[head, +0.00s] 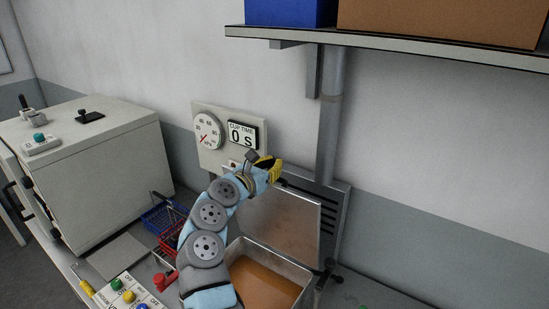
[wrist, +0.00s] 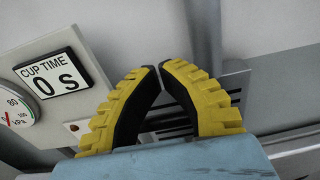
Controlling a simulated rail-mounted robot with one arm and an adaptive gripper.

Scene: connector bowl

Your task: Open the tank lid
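The tank (head: 280,257) is an open metal box with orange-brown liquid (head: 262,284) inside. Its flat metal lid (head: 290,228) stands raised, nearly upright, along the tank's back edge, so the tank's mouth is uncovered. My gripper (head: 274,167), with yellow-and-black fingers, is above the lid's upper left part, near the wall panel. In the wrist view the fingertips of my gripper (wrist: 160,67) come together with nothing seen between them. My arm hides the tank's left side and part of the lid's left side.
A gauge and a "CUP TIME 0 S" display (head: 242,134) are on the wall panel behind my gripper. A vertical pipe (head: 328,140) and a shelf (head: 400,45) are at the right. Blue and red baskets (head: 168,222) and a button box (head: 128,295) lie left of my arm.

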